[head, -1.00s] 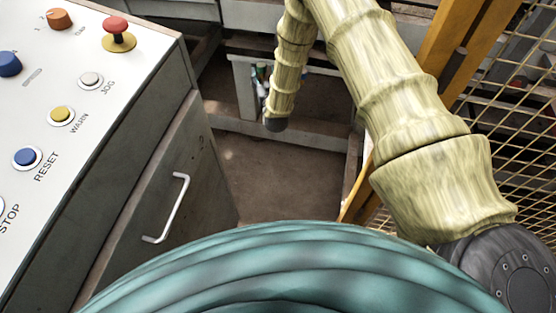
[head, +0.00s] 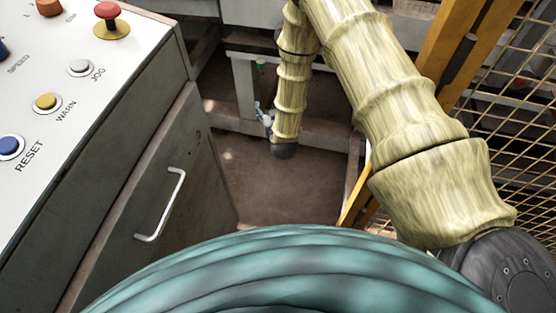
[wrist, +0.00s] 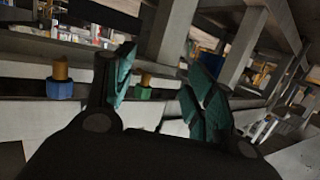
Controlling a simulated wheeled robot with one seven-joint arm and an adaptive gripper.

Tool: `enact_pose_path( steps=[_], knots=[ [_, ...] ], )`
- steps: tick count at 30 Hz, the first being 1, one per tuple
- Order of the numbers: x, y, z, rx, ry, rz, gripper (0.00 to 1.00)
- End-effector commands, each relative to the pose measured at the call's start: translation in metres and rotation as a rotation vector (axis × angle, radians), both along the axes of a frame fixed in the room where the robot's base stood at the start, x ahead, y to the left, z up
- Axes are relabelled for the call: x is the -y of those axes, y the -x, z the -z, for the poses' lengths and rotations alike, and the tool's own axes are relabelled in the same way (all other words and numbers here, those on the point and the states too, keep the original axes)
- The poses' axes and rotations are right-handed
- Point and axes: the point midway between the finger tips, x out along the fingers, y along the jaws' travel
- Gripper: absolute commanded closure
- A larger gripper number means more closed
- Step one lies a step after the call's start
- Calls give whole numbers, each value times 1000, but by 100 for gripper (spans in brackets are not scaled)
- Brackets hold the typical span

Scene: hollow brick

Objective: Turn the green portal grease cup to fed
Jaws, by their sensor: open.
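The green grease cup (wrist: 143,94) has a green body with a brass-coloured top and sits on a dark rail. In the wrist view it shows between my fingers, farther off and apart from them. A small green spot beside my arm in the head view (head: 261,66) may be the same cup, but it is too small to be sure. My gripper (wrist: 160,86) is open and empty, with teal pads on both fingers. The head view does not show its fingers clearly. The cup's setting cannot be read.
A blue cup (wrist: 60,88) with a brass-coloured top stands left of the green one on the rail. A grey control cabinet (head: 150,130) with buttons stands left in the head view. A yellow post and mesh fence (head: 510,120) stand right. Bare floor (head: 235,175) lies between.

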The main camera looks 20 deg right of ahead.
Motion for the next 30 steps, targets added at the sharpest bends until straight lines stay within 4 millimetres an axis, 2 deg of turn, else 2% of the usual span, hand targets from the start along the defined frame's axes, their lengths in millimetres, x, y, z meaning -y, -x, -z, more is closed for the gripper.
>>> enact_pose_path(
  steps=[6,30],
  knots=[
    [-3,20,29,-74,-8,-11,45],
    [-12,101,116,-339,-38,-46,45]
  ],
)
